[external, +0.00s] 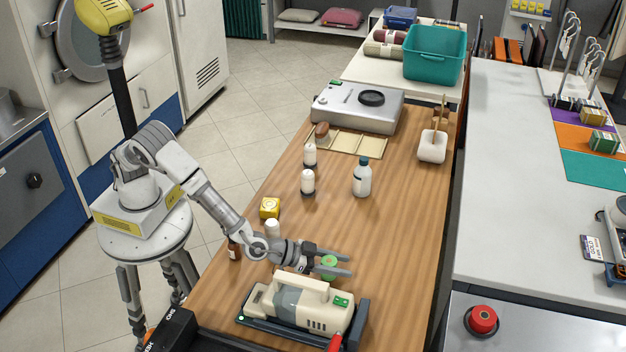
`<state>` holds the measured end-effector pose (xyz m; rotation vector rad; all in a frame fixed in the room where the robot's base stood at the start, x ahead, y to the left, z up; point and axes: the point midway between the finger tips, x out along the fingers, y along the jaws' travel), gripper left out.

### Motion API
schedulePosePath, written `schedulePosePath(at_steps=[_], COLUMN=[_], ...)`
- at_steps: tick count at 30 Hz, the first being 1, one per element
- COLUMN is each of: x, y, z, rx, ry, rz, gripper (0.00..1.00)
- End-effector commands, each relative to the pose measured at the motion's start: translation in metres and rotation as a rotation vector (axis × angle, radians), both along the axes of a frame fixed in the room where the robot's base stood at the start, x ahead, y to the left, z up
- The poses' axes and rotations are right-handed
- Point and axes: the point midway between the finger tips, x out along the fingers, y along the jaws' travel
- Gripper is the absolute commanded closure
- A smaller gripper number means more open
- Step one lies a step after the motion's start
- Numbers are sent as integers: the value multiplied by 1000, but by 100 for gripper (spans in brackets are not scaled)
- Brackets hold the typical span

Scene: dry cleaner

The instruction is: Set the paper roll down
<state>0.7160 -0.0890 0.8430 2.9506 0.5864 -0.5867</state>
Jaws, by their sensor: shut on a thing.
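My gripper (341,265) is low over the front part of the wooden table (400,210), its fingers pointing right. It is shut on a small green round thing (329,261), the only thing seen between the fingers, which seems to be the paper roll. The fingers hide part of it, and I cannot tell whether its underside touches the table. It is just behind a cream and grey machine with a handle (301,302).
A white bottle with a blue cap (362,178), small white bottles (308,182), a yellow box (270,207) and a brown bottle (234,249) stand on the table. A silver case (357,108) is at the back. The wood right of my gripper is clear.

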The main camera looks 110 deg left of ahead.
Motion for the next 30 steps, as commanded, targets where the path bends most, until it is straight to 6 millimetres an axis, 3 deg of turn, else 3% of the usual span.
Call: schedulePosePath(at_steps=[2, 3, 7, 20, 30], x=[0, 0, 0, -5, -64], y=[0, 0, 0, -3, -28], z=[-3, -3, -2, 5, 32], rx=[1, 0, 0, 1, -1], ry=[0, 0, 0, 0, 2], rz=[0, 0, 0, -1, -3], gripper=[100, 44, 20, 19, 19])
